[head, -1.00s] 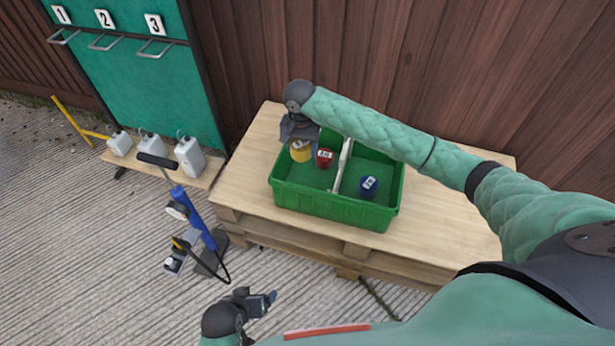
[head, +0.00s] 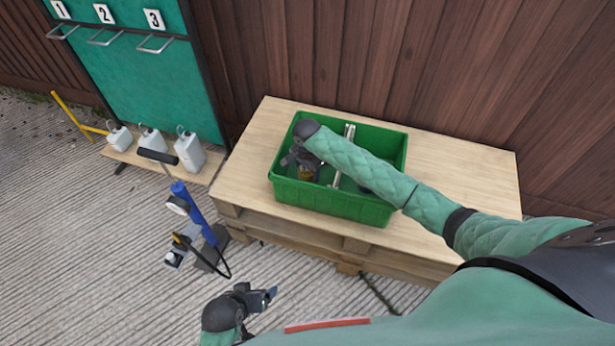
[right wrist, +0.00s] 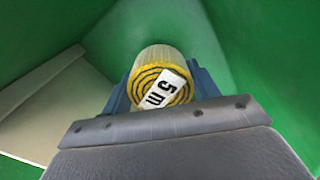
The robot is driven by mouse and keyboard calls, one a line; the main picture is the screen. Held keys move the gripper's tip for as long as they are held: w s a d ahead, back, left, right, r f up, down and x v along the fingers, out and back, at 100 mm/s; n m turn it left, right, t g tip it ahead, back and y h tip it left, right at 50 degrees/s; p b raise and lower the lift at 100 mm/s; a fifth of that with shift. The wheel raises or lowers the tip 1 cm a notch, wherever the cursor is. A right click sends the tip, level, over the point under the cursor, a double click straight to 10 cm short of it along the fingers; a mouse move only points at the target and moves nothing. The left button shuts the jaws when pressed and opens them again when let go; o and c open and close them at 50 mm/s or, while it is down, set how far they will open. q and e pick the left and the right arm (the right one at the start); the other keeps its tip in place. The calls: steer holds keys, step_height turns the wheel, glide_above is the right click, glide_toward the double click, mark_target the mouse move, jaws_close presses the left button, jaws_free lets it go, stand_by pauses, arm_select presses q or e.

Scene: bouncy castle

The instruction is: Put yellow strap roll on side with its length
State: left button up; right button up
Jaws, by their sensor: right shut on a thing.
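The yellow strap roll (head: 306,173) is in the left compartment of the green crate (head: 345,207). My right gripper (head: 301,164) is inside that compartment and shut on it. In the right wrist view the roll (right wrist: 160,77) sits between the fingers, its spiral end and white "5 m" label facing the camera. Whether it touches the floor cannot be told. A pale divider (head: 349,133) splits the crate. The red roll is not visible now. A blue roll (head: 364,190) shows slightly beside my right arm in the right compartment. My left gripper (head: 262,298) is empty, low at the front.
The crate stands on a wooden pallet table (head: 450,170) against a plank wall. Bare tabletop lies on both sides of it. A blue pump (head: 194,215) stands on the ground at left. White jugs (head: 190,152) stand on a low board below a green numbered panel (head: 150,80).

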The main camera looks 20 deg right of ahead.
mark_target(307, 177)
steer(key=shift+f, duration=1.95)
arm_select(q)
steer(key=shift+w, duration=0.1)
steer(key=shift+r, duration=0.2)
arm_select(e)
steer(key=shift+f, duration=0.1)
arm_select(q)
steer(key=shift+r, duration=0.1)
arm_select(e)
steer(key=o, duration=1.1)
step_height(307, 177, up, 11)
steer(key=shift+f, duration=0.1)
arm_select(q)
steer(key=shift+r, duration=0.1)
arm_select(e)
steer(key=shift+r, duration=0.75)
